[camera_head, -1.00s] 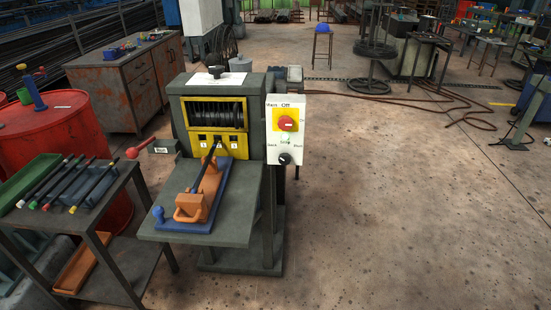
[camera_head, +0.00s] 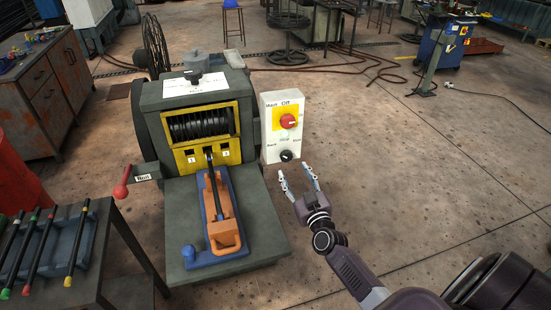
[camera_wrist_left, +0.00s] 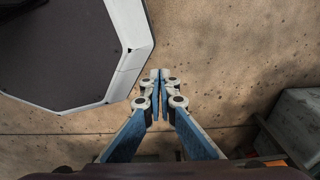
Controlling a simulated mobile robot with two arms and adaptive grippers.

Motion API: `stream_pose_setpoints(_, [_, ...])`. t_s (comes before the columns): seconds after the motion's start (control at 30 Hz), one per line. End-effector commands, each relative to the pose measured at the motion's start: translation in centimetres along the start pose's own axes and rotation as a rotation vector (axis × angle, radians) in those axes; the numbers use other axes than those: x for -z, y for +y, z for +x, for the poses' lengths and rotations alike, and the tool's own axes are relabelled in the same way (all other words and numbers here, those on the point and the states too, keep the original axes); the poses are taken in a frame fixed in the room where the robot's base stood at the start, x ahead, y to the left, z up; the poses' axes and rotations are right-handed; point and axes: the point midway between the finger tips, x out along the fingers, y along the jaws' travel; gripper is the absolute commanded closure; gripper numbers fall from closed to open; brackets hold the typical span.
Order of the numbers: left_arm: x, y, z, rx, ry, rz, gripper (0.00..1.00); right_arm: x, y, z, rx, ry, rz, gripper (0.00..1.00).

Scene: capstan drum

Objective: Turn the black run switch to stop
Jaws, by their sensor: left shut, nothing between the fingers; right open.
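The black run switch (camera_head: 287,155) is a round knob low on a white control box (camera_head: 268,133), on the right side of the capstan machine. A red knob (camera_head: 288,121) on a yellow plate sits above it. Small lettering surrounds the black knob, too small to read surely. My right gripper (camera_head: 297,176) is open and empty, just below and in front of the black knob, apart from it as far as I can tell. My left gripper (camera_wrist_left: 160,75) shows only in the left wrist view, shut and empty above the floor.
The machine's table (camera_head: 262,230) holds a blue and orange fixture (camera_head: 220,222) with a black bar. A red-knobbed lever (camera_head: 121,191) sticks out at the left. A rack of colour-tipped rods (camera_head: 45,245) stands front left.

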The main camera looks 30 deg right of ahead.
Motion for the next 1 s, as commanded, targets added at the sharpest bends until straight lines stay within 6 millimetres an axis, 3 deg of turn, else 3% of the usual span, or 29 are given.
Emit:
stream_pose_setpoints(0.23, [-1.0,2.8,0.4,-0.032,-0.014,-0.003,1.00,-0.1,-0.1,3.9,0.002,0.000,0.000,0.51])
stream_pose_setpoints(0.43, [-0.9,2.5,0.9,-0.028,-0.013,-0.001,1.00,-0.2,-0.1,6.4,0.003,-0.001,0.001,0.51])
stream_pose_setpoints(0.83, [-0.1,1.1,0.9,-0.012,0.000,-0.005,1.00,-0.2,-0.1,7.2,0.003,-0.003,0.000,0.51])
stream_pose_setpoints(1.0, [-0.1,1.1,0.9,-0.012,0.000,-0.005,1.00,-0.2,-0.1,7.2,0.003,-0.003,0.000,0.69])
